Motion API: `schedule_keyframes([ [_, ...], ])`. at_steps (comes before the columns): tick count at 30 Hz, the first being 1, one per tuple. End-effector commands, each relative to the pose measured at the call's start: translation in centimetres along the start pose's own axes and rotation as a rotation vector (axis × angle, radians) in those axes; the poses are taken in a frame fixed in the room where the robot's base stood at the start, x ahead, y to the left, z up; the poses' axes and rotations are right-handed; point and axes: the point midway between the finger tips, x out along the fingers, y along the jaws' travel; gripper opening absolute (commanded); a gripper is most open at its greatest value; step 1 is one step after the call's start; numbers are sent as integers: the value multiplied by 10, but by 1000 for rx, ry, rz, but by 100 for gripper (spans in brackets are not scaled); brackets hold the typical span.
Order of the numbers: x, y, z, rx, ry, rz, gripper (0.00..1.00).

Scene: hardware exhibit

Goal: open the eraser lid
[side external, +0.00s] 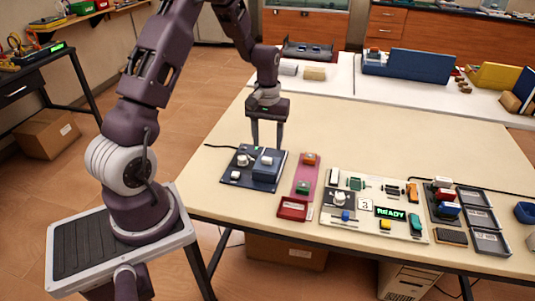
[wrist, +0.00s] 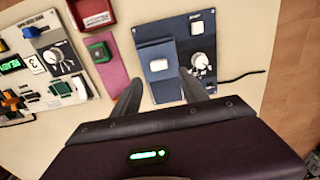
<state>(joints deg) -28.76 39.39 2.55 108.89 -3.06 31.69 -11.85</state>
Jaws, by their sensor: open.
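The eraser looks like the dark blue panel (side external: 241,183) on the left part of the table. Its lid appears to be the raised blue box (side external: 268,173) with a white block (side external: 267,160) on top. The lid (wrist: 158,48) looks shut in the wrist view, with the white block (wrist: 159,65) near its front. A white knob (side external: 243,160) and a white button (side external: 235,175) sit beside the lid. My gripper (side external: 267,148) points down, open and empty, above the lid. In the wrist view my gripper's fingers (wrist: 161,77) spread to either side of the lid; contact cannot be told.
A READY display (side external: 391,212) and several dark trays (side external: 478,219) stand farther right. A black cable (wrist: 240,77) leaves the panel.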

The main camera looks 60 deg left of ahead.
Motion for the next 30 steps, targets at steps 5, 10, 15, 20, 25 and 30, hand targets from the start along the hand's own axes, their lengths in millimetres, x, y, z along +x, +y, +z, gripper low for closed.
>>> schedule_keyframes([
  [5,36,0,2,1,-5,-1,51],
  [10,52,0,2,2,-3,-1,51],
  [15,54,0,1,3,-1,0,51],
  [20,53,0,2,3,-1,0,33],
  [25,53,0,2,3,-1,0,0],
  [30,53,0,2,3,-2,0,0],
])
